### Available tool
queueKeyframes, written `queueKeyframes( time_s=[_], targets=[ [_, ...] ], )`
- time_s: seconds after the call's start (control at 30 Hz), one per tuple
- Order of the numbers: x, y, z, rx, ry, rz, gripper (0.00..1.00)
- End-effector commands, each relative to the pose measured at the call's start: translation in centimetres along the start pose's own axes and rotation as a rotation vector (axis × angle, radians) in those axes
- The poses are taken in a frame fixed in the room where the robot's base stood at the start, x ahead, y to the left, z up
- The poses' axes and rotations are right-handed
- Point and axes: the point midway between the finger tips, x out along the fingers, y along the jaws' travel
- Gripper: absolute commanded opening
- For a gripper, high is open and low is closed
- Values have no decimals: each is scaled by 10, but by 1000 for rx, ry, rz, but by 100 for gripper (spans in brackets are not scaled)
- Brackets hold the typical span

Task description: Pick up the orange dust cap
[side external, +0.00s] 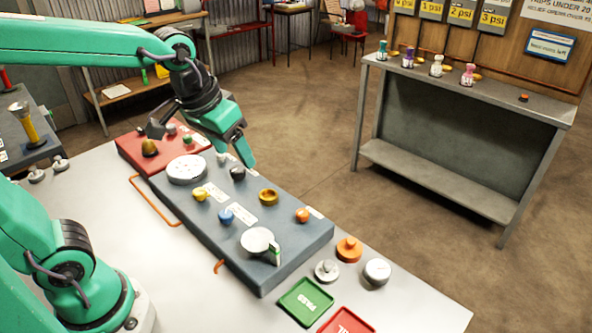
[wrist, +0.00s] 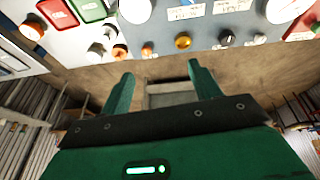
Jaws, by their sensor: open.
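The orange dust cap (side external: 349,249), a flat disc with a raised knob on top, appears to be the orange piece on the pale table in the side external view, just off the panel's right end. A smaller orange knob (side external: 302,215) sits on the panel itself. My gripper (side external: 237,150) is above the far part of the grey panel, up and left of the cap and well apart from it. In the wrist view my gripper (wrist: 160,72) has its two green fingers spread with nothing between them. I cannot tell surely which orange piece there is the cap.
The grey panel (side external: 205,221) carries several knobs and a white dial (side external: 257,240). Two silver knobs (side external: 327,270) (side external: 377,272) stand beside the cap. A green tray (side external: 305,301) and a red tray (side external: 347,322) lie at the front. A metal shelf (side external: 450,130) stands beyond.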

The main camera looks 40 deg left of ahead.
Motion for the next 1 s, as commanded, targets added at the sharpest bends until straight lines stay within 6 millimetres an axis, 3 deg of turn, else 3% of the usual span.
queueKeyframes(
  time_s=[0.5, 1.0],
  targets=[
    [70, 66, -61, -58, -151, -7, 63],
    [169, 140, -82, -112, -282, -54, 63]
  ],
)
